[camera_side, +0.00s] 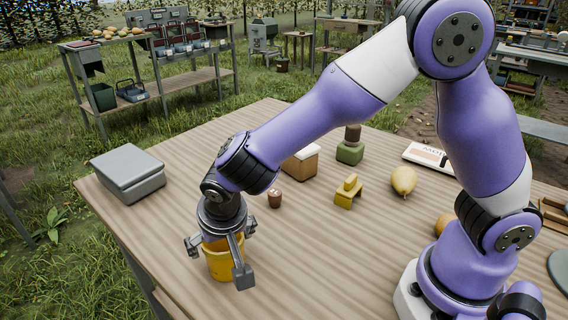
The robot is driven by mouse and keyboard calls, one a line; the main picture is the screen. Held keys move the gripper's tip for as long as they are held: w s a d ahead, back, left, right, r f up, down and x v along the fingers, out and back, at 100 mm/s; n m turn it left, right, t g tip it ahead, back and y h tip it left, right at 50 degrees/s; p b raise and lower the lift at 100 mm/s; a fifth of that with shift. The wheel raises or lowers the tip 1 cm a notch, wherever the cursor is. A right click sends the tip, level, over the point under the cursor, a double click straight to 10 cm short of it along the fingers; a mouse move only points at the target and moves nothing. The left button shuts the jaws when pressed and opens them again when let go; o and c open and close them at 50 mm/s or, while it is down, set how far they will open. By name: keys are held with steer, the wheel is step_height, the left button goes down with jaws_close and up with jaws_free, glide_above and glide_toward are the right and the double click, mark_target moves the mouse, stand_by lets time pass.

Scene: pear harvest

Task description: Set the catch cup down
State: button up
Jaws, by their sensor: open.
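The catch cup (219,262) is a yellow-orange cup standing upright on the wooden table (160,230), near its front left edge. My gripper (220,262) points down over the cup. Its fingers are spread, one to the left of the cup and one in front of it to the right. The fingers appear apart from the cup's wall. The gripper's body hides the cup's rim and opening.
A grey lidded box (128,172) sits at the table's left corner. A small brown cup (275,198), a yellow block piece (348,192), a wooden box (301,162), a green-based item (350,150) and a pear (404,180) stand to the right. Bare tabletop lies between.

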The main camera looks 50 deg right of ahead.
steer(key=d+v, duration=0.2)
steer(key=v, duration=1)
steer(key=s+d+r+n+y, duration=0.1)
steer(key=s+d+n, duration=0.1)
steer(key=s+d, duration=0.2)
steer(key=s+d+r+n+t, duration=0.1)
steer(key=s+d, duration=0.4)
steer(key=d, duration=0.5)
steer(key=shift+d+r+n+y, duration=0.3)
steer(key=shift+r+n+y, duration=0.15)
steer(key=shift+n, duration=0.35)
